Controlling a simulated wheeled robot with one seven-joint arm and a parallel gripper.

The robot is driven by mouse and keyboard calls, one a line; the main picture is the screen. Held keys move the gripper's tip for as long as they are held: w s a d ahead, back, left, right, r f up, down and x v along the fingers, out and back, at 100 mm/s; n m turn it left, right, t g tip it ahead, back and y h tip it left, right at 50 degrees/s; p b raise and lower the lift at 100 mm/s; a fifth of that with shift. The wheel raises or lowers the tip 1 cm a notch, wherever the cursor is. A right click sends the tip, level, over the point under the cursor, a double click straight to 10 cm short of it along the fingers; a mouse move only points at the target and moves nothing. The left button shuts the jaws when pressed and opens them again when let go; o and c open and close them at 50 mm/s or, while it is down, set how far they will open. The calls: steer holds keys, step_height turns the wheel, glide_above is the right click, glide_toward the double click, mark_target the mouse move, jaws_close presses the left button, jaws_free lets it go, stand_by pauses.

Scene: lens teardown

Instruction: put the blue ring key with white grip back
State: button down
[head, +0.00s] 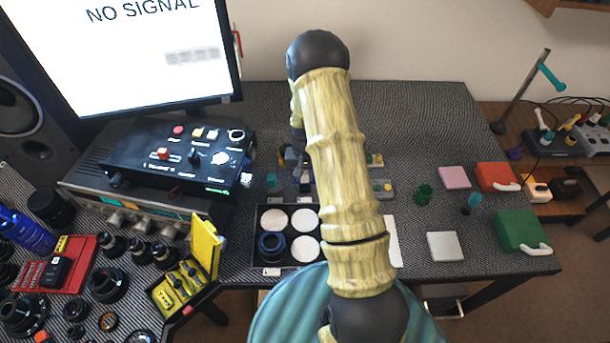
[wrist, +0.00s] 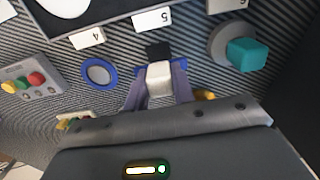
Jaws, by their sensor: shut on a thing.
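In the wrist view my gripper (wrist: 159,88) is shut on the white grip (wrist: 159,76) of the key. A dark part shows just beyond the grip; the key's blue ring end cannot be made out clearly. A flat blue ring (wrist: 98,72) around a grey centre lies on the dark mat, left of the gripper and apart from it. I cannot tell whether it is a marking or a loose part. In the head view my arm hides most of the gripper and the key, behind the tray.
A black tray (head: 261,262) with white round pads holds a dark blue-ringed lens part (head: 272,245). A teal knob (wrist: 247,53) on a grey disc stands right of the gripper in the wrist view. A small button box (wrist: 28,83) is at left. Clear bench lies toward the back right.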

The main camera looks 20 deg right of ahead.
mark_target(305, 173)
steer(key=shift+w+f, duration=0.15)
steer(key=shift+f, duration=0.4)
steer(key=shift+d+f, duration=0.15)
steer(key=shift+a+f+b, duration=0.2)
steer(key=shift+f+b, duration=0.2)
steer(key=shift+f, duration=0.05)
steer(key=c, duration=1.2)
jaws_free()
steer(key=shift+s, duration=0.2)
steer(key=shift+o, duration=0.2)
steer(key=shift+d, duration=0.1)
steer(key=shift+w+r+p, duration=0.1)
steer(key=shift+r+p, duration=0.25)
steer(key=shift+r, duration=0.6)
step_height(305, 173, up, 11)
steer(key=b, duration=0.1)
steer(key=shift+r, duration=0.2)
